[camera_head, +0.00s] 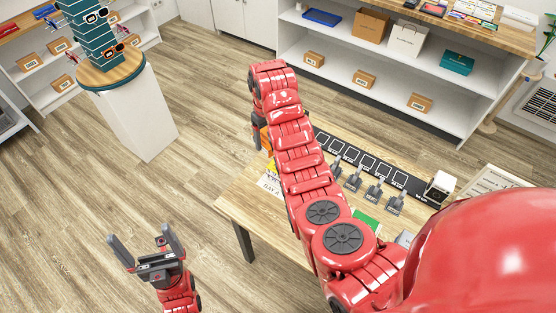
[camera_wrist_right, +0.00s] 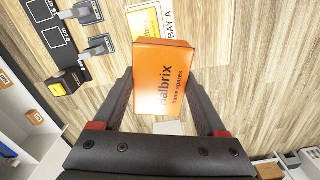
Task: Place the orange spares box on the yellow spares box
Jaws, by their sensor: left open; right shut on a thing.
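The orange spares box (camera_wrist_right: 163,80) is between the fingers of my right gripper (camera_wrist_right: 162,95), which is shut on it. In the head view, part of the box (camera_head: 264,137) shows beside my right gripper (camera_head: 257,138); my right arm hides the rest. A yellow rectangle (camera_wrist_right: 146,21), seemingly the yellow spares box, lies on the white BAY A card, partly behind the orange box in the wrist view. I cannot tell whether the boxes touch; they look apart. My left gripper (camera_head: 148,250) is open and empty over the floor, left of the table.
The wooden table (camera_head: 238,205) carries a black strip (camera_head: 375,165) with outlined squares and several grey tools. A yellow-and-black object (camera_wrist_right: 70,80) stands near the strip's end. A white box (camera_head: 439,186) is at the right. A display pedestal (camera_head: 135,115) stands at the left.

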